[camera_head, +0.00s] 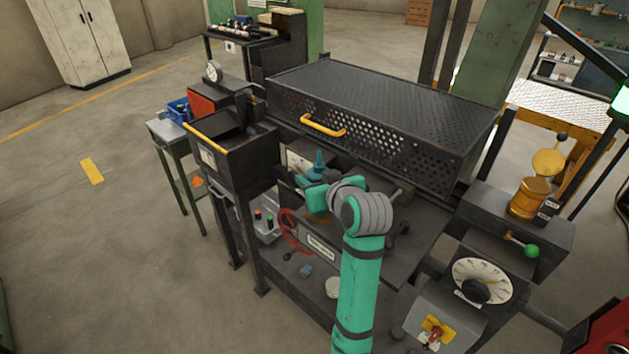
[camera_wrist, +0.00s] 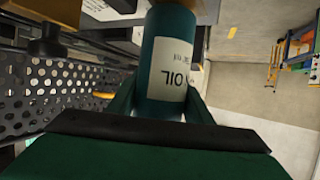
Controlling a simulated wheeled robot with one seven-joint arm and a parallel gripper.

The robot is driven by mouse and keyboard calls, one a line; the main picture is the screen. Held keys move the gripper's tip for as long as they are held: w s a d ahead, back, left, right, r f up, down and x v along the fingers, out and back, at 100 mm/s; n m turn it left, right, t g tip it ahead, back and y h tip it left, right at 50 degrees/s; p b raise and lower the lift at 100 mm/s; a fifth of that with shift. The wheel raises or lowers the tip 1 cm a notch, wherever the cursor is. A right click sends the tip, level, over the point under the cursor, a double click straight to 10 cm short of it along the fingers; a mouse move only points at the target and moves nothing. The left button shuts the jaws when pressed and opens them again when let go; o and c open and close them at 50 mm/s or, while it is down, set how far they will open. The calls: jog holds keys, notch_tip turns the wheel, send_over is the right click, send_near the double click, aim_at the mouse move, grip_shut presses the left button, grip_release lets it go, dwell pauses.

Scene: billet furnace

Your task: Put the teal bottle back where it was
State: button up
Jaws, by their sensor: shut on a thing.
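In the head view the bottle (camera_head: 318,162) shows as a teal body with a narrow spout pointing up, roughly upright. It is in front of the perforated black cover, at the end of my teal and grey arm. My wrist hides its lower part, so I cannot tell whether its base touches anything.
The perforated cover (camera_head: 385,110) with a yellow handle (camera_head: 323,126) stands behind the bottle. A dark box (camera_head: 232,158) stands to the left. A red handwheel (camera_head: 290,232) is below. A dial (camera_head: 482,281) and a green-knobbed lever (camera_head: 531,250) are at right. Open floor lies at far left.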

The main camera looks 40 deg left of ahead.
jog(key=shift+f, duration=0.5)
jog(key=shift+f, duration=0.1)
jog(key=o, duration=1.2)
jog(key=shift+o, duration=0.2)
jog(key=shift+d+r, duration=0.1)
jog(key=shift+r, duration=0.1)
jog(key=v, duration=1.2)
